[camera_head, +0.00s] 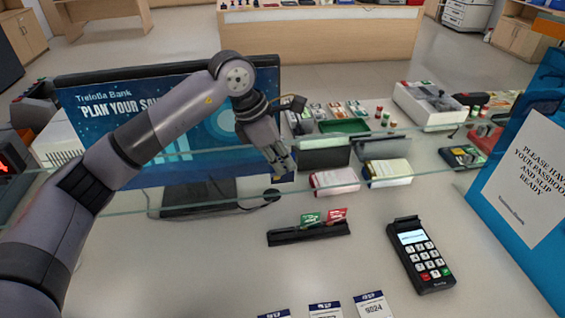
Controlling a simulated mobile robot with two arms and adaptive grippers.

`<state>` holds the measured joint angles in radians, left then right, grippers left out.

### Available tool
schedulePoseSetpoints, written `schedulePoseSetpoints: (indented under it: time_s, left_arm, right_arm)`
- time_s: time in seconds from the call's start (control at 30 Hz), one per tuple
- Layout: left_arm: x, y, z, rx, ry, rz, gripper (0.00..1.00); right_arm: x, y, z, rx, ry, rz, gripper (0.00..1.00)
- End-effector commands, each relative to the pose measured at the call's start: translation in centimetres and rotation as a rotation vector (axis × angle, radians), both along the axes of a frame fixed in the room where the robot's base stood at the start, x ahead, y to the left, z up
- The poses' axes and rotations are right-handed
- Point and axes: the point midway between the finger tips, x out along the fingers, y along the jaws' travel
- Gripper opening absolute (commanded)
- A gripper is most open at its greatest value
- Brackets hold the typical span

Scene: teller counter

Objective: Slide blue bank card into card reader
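The card reader (421,254) is a black handheld keypad terminal with a lit screen, lying on the counter at the right. A black card stand (308,233) in the middle holds a green card (311,219) and a red card (337,215) upright. My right gripper is not in view.
A glass edge (215,203) crosses the counter behind the card stand. A monitor (85,120) stands behind my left arm. White slips with blue headers (373,307) lie at the front edge. A blue sign panel (470,192) stands at the right. The counter left of the stand is clear.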

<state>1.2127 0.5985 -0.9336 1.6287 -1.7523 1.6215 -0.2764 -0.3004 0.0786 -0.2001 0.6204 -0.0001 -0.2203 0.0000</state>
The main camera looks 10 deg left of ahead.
Motion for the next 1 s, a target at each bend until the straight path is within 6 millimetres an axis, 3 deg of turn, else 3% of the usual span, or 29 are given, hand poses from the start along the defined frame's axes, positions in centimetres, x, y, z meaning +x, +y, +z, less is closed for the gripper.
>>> schedulePoseSetpoints:
  time_s: [0.6,1.0]
  left_arm:
    - [0.0,0.0,3.2,0.0,0.0,0.0,0.0]
    - [0.0,0.0,3.3,0.0,0.0,0.001,0.0]
  right_arm:
    - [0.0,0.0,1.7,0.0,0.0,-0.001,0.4]
    - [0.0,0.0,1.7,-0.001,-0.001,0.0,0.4]
